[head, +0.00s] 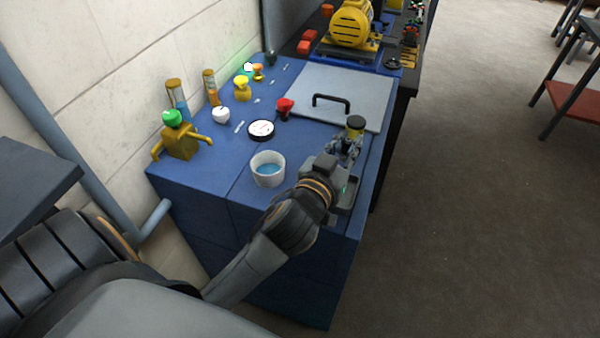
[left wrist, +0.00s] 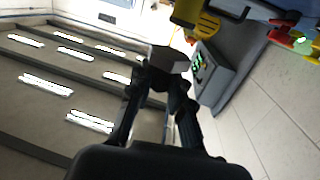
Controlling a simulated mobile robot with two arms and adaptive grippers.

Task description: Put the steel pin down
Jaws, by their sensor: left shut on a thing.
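My left gripper (head: 349,146) is low over the front right part of the blue counter (head: 215,175). My right gripper is not in view.
A white cup of blue liquid (head: 267,168) is left of the wrist. A grey lid with a black handle (head: 345,90) lies behind. Valves and a yellow motor (head: 350,24) are further back.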

